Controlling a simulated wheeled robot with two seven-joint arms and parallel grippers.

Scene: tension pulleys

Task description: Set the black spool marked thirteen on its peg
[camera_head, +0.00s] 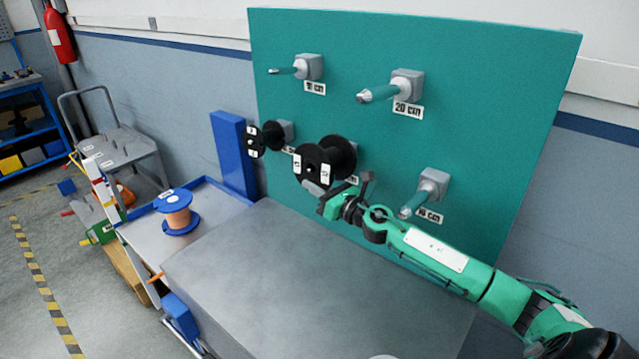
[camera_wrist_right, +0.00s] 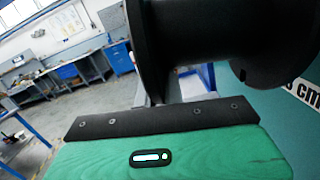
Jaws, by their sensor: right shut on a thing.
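A large black spool (camera_head: 338,158) with white labels on its front flange is at the lower middle of the green pegboard, its axis pointing out from the board. My right gripper (camera_head: 340,190) is shut on it from below. A grey peg mount shows partly behind the spool; the peg itself is hidden, so I cannot tell whether the spool is around it. The label beneath is partly covered, and only "cm" reads. In the right wrist view the black spool (camera_wrist_right: 205,45) fills the top, just beyond the dark finger edge. My left gripper is not in view.
A smaller black spool (camera_head: 272,135) sits on the peg to the left. Bare pegs stand at upper left (camera_head: 290,70), upper right (camera_head: 385,92) and lower right (camera_head: 418,198). An orange spool (camera_head: 178,212) stands on the tray. The grey worktop (camera_head: 300,280) is mostly clear.

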